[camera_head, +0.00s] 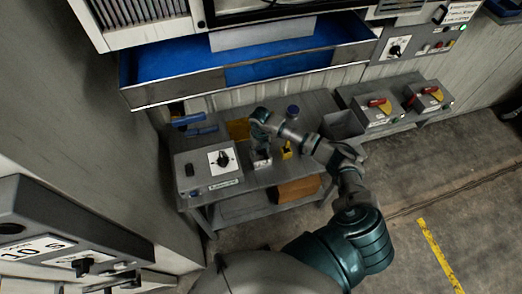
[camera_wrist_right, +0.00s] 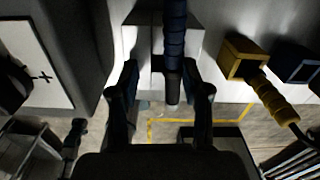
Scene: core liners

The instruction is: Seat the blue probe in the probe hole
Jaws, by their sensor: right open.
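A blue ribbed-handled probe (camera_wrist_right: 174,35) with a grey end shows in the right wrist view, between the two dark fingers of my right gripper (camera_wrist_right: 162,80). The fingers stand apart, with visible gaps on both sides of it. A pale block (camera_wrist_right: 138,42) lies behind the blue probe; the probe hides part of it, and I cannot tell whether the probe is in a hole. In the head view my right gripper (camera_head: 261,140) is over the grey table, above the small pale block (camera_head: 262,160). My left gripper is not in view.
A yellow holder (camera_wrist_right: 240,58) with a yellow ribbed handle sits close on the right in the wrist view, beside a dark blue holder (camera_wrist_right: 295,65). A switch box (camera_head: 195,176) is left on the table. An open blue drawer (camera_head: 185,62) overhangs behind.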

